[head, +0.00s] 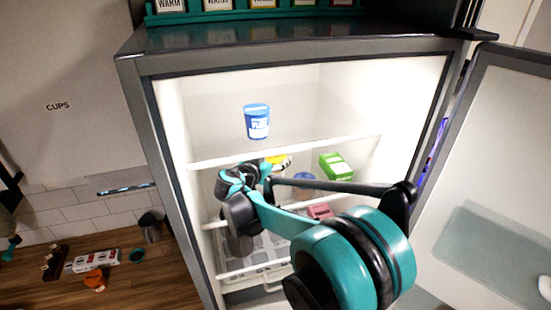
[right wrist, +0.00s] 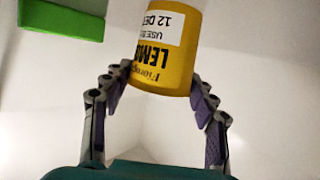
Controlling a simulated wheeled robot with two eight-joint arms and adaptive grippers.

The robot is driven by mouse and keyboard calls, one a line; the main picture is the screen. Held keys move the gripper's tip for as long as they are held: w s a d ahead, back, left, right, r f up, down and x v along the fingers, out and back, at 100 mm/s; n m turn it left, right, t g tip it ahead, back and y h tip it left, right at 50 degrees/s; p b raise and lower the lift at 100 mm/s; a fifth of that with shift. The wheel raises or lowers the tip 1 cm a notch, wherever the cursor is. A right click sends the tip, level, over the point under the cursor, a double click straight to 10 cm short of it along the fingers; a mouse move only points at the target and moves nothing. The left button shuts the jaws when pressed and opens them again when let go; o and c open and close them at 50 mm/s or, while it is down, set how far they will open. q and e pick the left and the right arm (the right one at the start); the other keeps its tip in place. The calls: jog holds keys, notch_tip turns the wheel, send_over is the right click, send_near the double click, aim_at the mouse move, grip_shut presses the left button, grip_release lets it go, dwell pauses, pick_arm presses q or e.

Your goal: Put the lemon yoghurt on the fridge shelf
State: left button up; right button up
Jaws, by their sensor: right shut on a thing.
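The lemon yoghurt is a yellow tub with a white date label. In the right wrist view the tub (right wrist: 168,50) sits between both fingers of my right gripper (right wrist: 158,98), with its print upside down. In the head view my right gripper (head: 266,166) is inside the open fridge, just below the front edge of the upper fridge shelf (head: 225,161). Only part of the yellow tub (head: 281,161) shows there, behind the gripper. I cannot tell whether its base touches the shelf below. My left gripper is not in view.
A blue tub (head: 257,122) stands on the upper shelf, with free room around it. The fridge door (head: 490,170) stands open at right.

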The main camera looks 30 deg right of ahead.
jog(key=o, duration=1.3)
jog(key=shift+w+f, duration=0.15)
jog(key=shift+r+p, duration=0.35)
jog(key=b+v, duration=0.1)
jog(key=v, duration=0.6)
jog(key=shift+a, duration=0.2)
jog(key=shift+f, duration=0.1)
